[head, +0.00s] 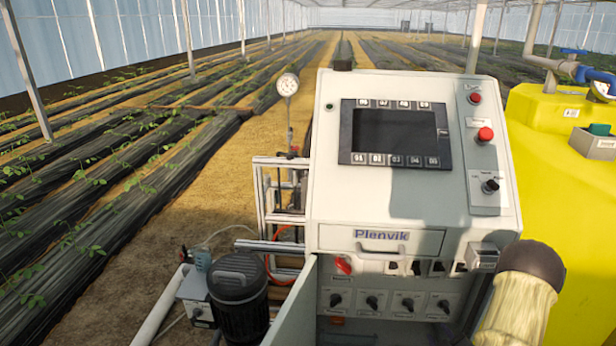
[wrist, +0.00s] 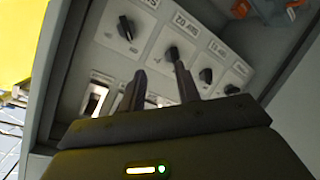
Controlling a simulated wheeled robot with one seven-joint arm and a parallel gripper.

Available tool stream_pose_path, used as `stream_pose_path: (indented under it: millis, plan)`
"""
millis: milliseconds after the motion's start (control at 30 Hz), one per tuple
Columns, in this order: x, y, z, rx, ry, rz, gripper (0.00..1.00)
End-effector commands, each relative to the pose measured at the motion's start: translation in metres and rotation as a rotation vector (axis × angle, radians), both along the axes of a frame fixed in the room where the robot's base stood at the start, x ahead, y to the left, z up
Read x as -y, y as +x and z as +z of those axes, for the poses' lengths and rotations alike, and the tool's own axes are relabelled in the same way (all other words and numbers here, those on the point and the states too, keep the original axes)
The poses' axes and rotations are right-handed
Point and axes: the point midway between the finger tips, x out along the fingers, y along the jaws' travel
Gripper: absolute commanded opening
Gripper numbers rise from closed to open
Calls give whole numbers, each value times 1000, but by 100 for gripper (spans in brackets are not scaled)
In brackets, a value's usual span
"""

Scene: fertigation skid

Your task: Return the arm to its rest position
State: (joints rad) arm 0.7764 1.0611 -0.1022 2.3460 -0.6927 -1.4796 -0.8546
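My gripper (wrist: 160,70) shows in the wrist view with its two dark fingers apart and nothing held between them. The fingers point toward a row of black rotary knobs on a light panel (wrist: 150,45). One knob (wrist: 172,54) lies beyond the fingertips; whether they touch it cannot be told. Part of my arm (head: 520,295) shows at the lower right in the head view, in front of the cabinet's right side. My gripper itself is hidden in the head view.
The grey control cabinet (head: 335,200) has its lower door (head: 297,312) swung open. Its knob panel (head: 390,303) shows inside. A yellow tank (head: 565,150) stands close at right. A black motor (head: 238,285) and a gauge (head: 288,85) are at left.

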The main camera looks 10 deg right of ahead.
Motion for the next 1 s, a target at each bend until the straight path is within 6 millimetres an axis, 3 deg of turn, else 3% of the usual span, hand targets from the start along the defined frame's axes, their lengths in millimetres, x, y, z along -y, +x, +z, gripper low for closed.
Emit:
stream_pose_path:
  millis: [33, 200, 467, 767, 1000]
  plan:
    - [-8, 11, 15, -40, 11, 6, 33]
    - [-35, 31, 44, -195, 74, -21, 33]
    - [-88, 34, 96, -403, 192, -120, 33]
    - [-165, -3, 159, -615, 359, -276, 33]
    - [-231, -63, 206, -790, 501, -401, 33]
